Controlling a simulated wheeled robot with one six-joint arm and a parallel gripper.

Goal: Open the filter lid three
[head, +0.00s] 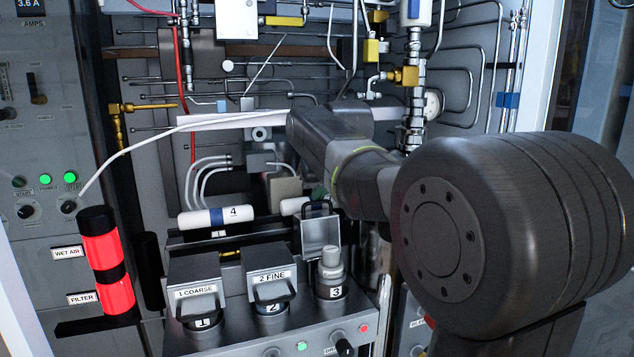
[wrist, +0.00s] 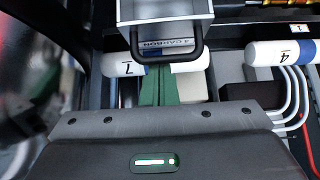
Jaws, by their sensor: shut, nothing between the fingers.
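Filter lid three (head: 320,238) stands raised on its hinge behind the third filter housing, with its dark handle (head: 316,208) on top. The number 3 filter (head: 330,265) shows uncovered in its opening. In the wrist view the lid (wrist: 170,12) is at the top, its "3 CARBON" label upside down and its black handle (wrist: 197,50) towards me. My gripper (wrist: 160,72) is shut and empty, its green fingers close to the handle; whether they touch it I cannot tell. In the head view only a bit of green shows behind the lid, and my arm hides the rest.
Lids "1 COARSE" (head: 196,290) and "2 FINE" (head: 272,282) are down on their housings to the left. White cylinder 4 (head: 215,217) lies behind them. A red-lit column (head: 107,260) stands at far left. Pipes and valves fill the back panel.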

